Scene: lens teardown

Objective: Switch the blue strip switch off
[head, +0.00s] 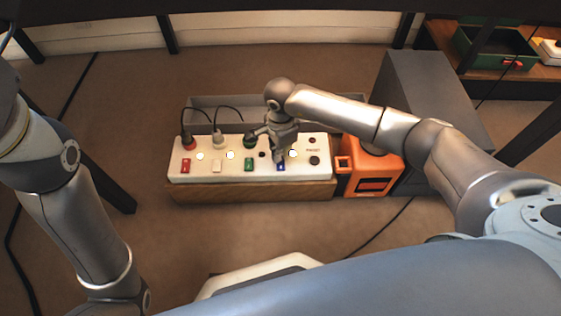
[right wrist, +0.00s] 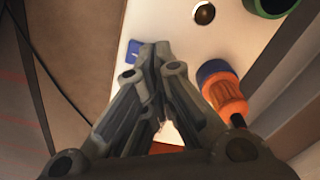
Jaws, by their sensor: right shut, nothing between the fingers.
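The white power strip (head: 232,175) lies on a wooden block and carries a row of coloured switches. The blue switch (head: 281,167) is right of the green one, and part of it shows in the right wrist view (right wrist: 132,51). My right gripper (head: 282,155) is shut and empty, pointing down at the strip by the blue switch. In the right wrist view its fingertips (right wrist: 153,46) are together just right of the blue switch; I cannot tell whether they touch it. My left gripper is out of view.
Red (head: 186,165), white (head: 216,166) and green (head: 249,164) switches sit to the left. An orange and blue plug (right wrist: 224,92) stands close to the right fingers. An orange device (head: 370,172) and a grey box (head: 412,85) are at the strip's right.

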